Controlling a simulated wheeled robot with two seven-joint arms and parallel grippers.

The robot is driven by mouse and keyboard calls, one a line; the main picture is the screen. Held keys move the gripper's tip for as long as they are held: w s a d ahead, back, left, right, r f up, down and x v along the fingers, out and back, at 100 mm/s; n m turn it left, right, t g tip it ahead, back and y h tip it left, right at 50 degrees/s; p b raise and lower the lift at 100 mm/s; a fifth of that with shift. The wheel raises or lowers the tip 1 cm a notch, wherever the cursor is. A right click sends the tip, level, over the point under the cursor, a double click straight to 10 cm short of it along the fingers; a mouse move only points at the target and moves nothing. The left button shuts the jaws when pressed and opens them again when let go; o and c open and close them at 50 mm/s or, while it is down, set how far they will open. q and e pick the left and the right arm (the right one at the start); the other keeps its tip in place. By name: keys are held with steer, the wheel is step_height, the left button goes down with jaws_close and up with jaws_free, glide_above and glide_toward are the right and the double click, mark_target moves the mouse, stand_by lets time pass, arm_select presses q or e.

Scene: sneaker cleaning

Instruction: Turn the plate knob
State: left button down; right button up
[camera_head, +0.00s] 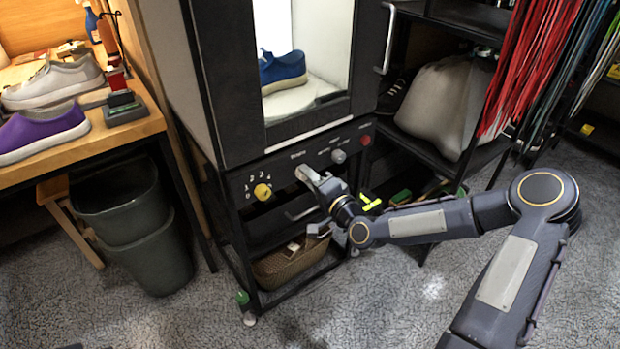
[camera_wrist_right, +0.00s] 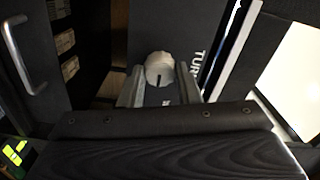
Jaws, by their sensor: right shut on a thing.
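The cleaning machine (camera_head: 225,95) stands in the middle of the head view, with a dark control panel below its window. My right gripper (camera_head: 309,178) reaches the panel from the right and is shut on a pale round knob (camera_wrist_right: 160,66) with a dark mark on its face. In the right wrist view the fingers of my right gripper (camera_wrist_right: 159,85) lie on both sides of this knob. Part of a label reading "TUR" shows beside it. In the head view the gripper mostly covers the knob. My left gripper is not in view.
A yellow knob (camera_head: 262,191) with number marks, a grey knob (camera_head: 338,156) and a red button (camera_head: 365,140) are on the same panel. A blue shoe (camera_head: 282,72) sits on a white round plate (camera_head: 290,103) behind the window. A wicker basket (camera_head: 290,263) is below.

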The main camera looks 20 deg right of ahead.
steer(key=o, duration=1)
steer(key=shift+s, duration=0.1)
steer(key=p+v, duration=0.1)
steer(key=v, duration=0.6)
steer(key=shift+s+d, duration=0.15)
steer(key=shift+s, duration=0.15)
steer(key=s+r+n+g+h, duration=0.1)
steer(key=s+r+n+g, duration=0.35)
steer(key=s, duration=0.85)
steer(key=s+r+n+g+h, duration=0.15)
steer(key=s+n+g, duration=0.45)
steer(key=s, duration=0.8)
steer(key=shift+m+g, duration=0.45)
steer(key=r+p, duration=1.6)
steer(key=p, duration=0.1)
steer(key=r+p, duration=0.8)
steer(key=shift+s+d+r, duration=0.2)
steer(key=shift+s+r, duration=0.05)
steer(key=shift+s, duration=0.05)
